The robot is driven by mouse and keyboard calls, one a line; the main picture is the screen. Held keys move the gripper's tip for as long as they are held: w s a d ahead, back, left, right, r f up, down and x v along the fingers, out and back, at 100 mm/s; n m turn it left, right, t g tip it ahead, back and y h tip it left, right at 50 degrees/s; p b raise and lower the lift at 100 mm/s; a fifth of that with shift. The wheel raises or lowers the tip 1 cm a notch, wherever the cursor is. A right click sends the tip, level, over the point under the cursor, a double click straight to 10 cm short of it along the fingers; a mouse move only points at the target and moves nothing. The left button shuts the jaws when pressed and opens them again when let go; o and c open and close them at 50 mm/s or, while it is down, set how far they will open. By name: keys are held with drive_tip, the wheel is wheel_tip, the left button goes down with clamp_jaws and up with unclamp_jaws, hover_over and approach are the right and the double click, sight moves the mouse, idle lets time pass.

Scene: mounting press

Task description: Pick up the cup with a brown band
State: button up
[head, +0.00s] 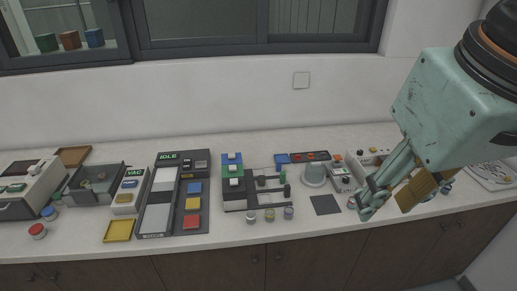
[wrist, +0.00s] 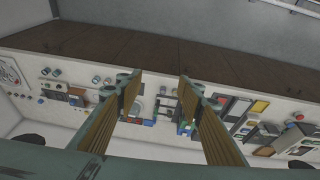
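Several small cups stand along the front of the bench in the head view: one at the left of a row (head: 251,217), a middle one (head: 269,214) and a bluish-banded one (head: 289,213). Another small cup (head: 351,203) stands to their right, close to my gripper in the picture. They are too small for me to tell which band is brown. My gripper (head: 385,203) is raised above the right part of the bench. In the wrist view my gripper (wrist: 160,82) has its two fingers wide apart with nothing between them.
A dark square pad (head: 325,205) lies right of the cup row. The bench's front strip has some free room.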

drive_tip(key=w+a+r+n+g+p, duration=0.1)
drive_tip(key=w+n, duration=0.2)
drive_tip(key=w, duration=0.5)
drive_tip(key=w+a+n+p, duration=0.1)
drive_tip(key=w+a+n, duration=0.15)
drive_tip(key=w, duration=0.55)
drive_tip(key=n+g+p, duration=0.3)
drive_tip(key=n+p, duration=0.1)
drive_tip(key=n, duration=1.3)
hover_over(262, 181)
drive_tip(key=w, duration=0.2)
wheel_tip(262, 181, down, 28)
drive_tip(key=shift+s+a+f, duration=0.15)
drive_tip(key=shift+a+f, duration=0.05)
drive_tip(key=shift+a, duration=0.05)
drive_tip(key=shift+f, duration=0.15)
drive_tip(key=shift+f, duration=4.15)
drive_tip(key=shift+f, duration=2.6)
